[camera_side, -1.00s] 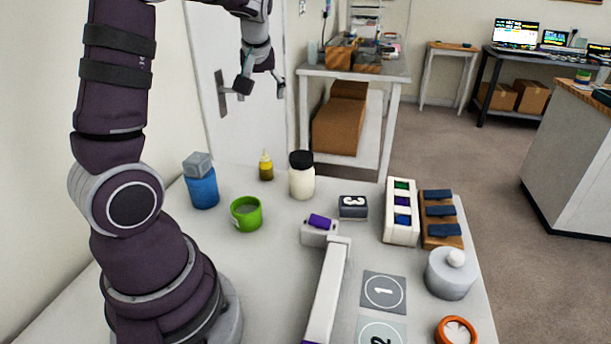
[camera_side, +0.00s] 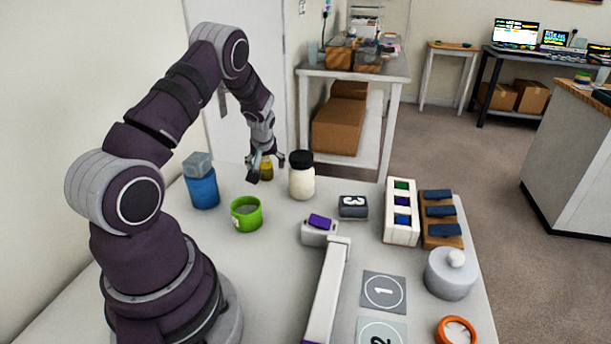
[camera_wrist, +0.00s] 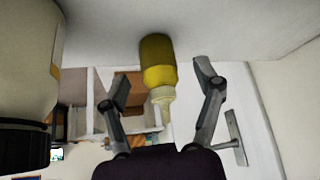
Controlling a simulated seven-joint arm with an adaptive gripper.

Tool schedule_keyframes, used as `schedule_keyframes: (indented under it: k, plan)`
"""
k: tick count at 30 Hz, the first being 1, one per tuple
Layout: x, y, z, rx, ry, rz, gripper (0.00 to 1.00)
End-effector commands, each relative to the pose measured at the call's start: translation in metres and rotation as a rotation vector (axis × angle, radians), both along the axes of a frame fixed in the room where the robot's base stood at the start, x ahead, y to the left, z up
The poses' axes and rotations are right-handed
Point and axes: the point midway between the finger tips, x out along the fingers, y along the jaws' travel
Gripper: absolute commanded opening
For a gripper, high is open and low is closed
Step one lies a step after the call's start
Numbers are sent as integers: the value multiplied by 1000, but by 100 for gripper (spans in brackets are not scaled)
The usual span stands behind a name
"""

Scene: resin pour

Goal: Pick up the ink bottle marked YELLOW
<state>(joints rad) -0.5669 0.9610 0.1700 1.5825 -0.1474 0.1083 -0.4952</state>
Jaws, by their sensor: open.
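The yellow ink bottle (camera_side: 266,171) stands upright at the back of the white table, with a pale nozzle on top. Its upper part is hidden by my gripper in the side view. In the wrist view the yellow bottle (camera_wrist: 157,66) appears upside down, its nozzle pointing toward my palm between the fingers. No marking on it is readable. My gripper (camera_side: 266,167) points down over the bottle, with a finger on either side. In the wrist view my gripper (camera_wrist: 163,82) is open, with gaps between both fingers and the bottle.
A cream jar with a black lid (camera_side: 301,178) stands close to the right of the bottle; the jar (camera_wrist: 27,70) fills the wrist view's left edge. A blue bottle (camera_side: 202,187) and a green cup (camera_side: 246,214) stand to the left and in front. Open table lies between.

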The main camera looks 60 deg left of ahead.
Motion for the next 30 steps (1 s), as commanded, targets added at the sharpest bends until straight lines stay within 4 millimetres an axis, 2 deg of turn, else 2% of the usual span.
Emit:
schedule_keyframes:
  k: [4,11,26,30]
  plan:
    - [3,8,-15,-1,0,0,67]
    - [4,9,-16,1,-1,-1,67]
    - [4,9,-15,0,0,0,1]
    - [4,9,-15,0,0,0,0]
